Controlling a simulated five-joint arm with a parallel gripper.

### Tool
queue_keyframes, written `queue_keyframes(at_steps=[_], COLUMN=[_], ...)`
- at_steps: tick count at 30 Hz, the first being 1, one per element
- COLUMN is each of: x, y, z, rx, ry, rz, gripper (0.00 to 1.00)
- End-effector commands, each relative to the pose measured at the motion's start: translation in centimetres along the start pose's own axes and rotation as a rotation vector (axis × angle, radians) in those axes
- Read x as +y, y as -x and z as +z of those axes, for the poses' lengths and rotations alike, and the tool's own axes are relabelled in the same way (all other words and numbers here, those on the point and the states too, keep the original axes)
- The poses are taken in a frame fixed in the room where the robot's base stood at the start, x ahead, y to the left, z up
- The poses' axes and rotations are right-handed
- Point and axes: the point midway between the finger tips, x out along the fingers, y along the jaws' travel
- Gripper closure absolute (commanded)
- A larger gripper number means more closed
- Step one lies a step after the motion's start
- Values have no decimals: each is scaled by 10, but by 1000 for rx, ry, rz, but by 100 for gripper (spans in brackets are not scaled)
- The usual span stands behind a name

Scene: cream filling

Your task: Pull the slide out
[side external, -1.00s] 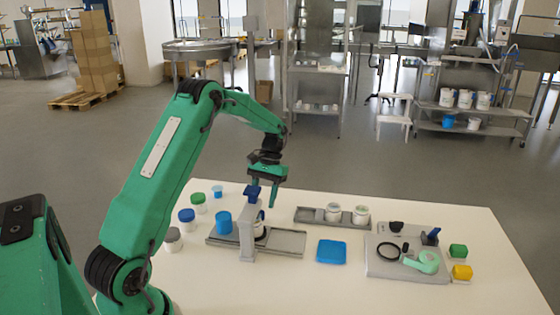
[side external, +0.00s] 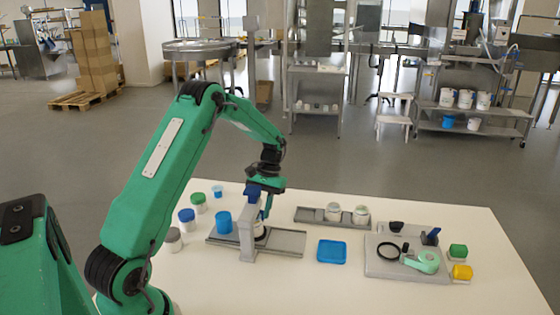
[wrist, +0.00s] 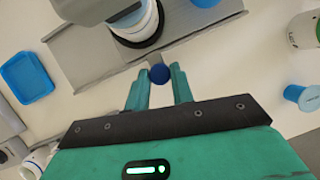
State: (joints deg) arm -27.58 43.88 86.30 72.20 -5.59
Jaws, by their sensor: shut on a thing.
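In the wrist view a small dark blue knob (wrist: 160,73) sits between the tips of my gripper (wrist: 159,82), which is shut on it. I take it for the slide's knob; the rest of the slide is hard to make out. The knob is at the edge of the grey rail (wrist: 85,62), near a white jar with a dark ring (wrist: 140,24). In the side view my gripper (side external: 266,210) is low beside the grey upright (side external: 246,236) with a blue top, which stands on the rail (side external: 288,243). The upright partly hides the jar, and the knob is not clear there.
A blue cup (side external: 223,222) stands on the rail's left end. Several lidded jars (side external: 187,219) stand further left. A blue tray (side external: 331,251) lies right of the rail. A grey holder with two jars (side external: 318,216) is behind it, and a grey plate (side external: 380,268) is at right.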

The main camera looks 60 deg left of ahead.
Motion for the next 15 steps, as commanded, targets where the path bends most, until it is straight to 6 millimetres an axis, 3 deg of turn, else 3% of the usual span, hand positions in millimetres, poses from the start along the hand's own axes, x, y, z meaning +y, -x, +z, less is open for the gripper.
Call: queue_keyframes(at_steps=[5,15], x=[5,44], y=[1,6], z=[-1,-9], rx=[0,13], ry=[2,2], rz=[-4,-33], gripper=[100,100])
